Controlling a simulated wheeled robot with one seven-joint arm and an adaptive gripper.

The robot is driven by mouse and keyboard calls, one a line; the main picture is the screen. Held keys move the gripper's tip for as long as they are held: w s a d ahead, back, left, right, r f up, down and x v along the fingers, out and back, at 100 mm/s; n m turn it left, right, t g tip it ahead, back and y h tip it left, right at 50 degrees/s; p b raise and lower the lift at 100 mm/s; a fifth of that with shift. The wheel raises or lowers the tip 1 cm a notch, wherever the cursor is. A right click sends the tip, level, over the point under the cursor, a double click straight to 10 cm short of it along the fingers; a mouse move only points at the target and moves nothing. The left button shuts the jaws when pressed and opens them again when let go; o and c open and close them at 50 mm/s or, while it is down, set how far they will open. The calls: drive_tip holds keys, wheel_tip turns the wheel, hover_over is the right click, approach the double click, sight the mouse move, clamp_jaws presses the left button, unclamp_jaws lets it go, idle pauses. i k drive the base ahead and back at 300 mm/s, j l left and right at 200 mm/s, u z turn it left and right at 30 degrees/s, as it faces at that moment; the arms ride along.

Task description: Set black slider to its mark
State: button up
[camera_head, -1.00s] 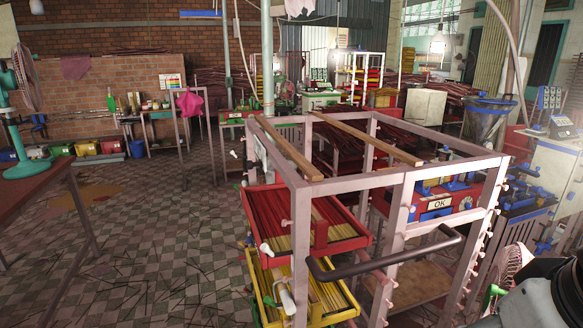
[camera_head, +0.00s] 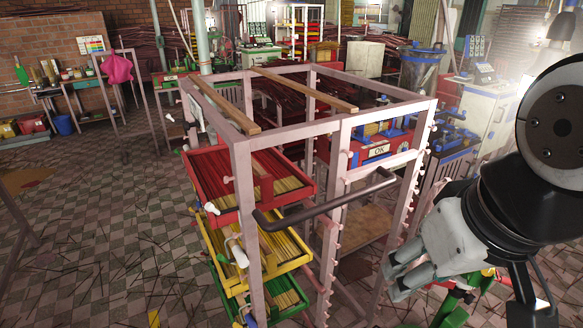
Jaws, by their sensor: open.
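I cannot make out a black slider or its mark in the head view. A red and blue machine with an "OK" plate (camera_head: 380,150) stands behind the pink-grey rack, partly hidden by its posts. Blue-fitted equipment (camera_head: 452,145) stands to its right, too small to read for any slider. My gripper (camera_head: 394,277) is at the lower right, its pale fingers apart and pointing left and down. It looks empty and is in front of the right part of the rack.
The rack (camera_head: 243,185) fills the middle, with a black handle bar (camera_head: 330,198) and protruding red (camera_head: 205,185), yellow (camera_head: 228,250) and green (camera_head: 282,300) trays. A white cabinet (camera_head: 492,115) stands right. Tiled floor at left is mostly open, strewn with thin sticks.

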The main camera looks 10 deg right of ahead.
sight(187, 126)
drive_tip(key=i+j, duration=0.1)
drive_tip(key=j, duration=0.3)
drive_tip(key=i+j, duration=0.15)
drive_tip(key=j, duration=0.2)
drive_tip(key=i+j+u, duration=0.1)
drive_tip(key=j, duration=0.3)
drive_tip(key=i+j, duration=0.15)
drive_tip(key=j, duration=0.2)
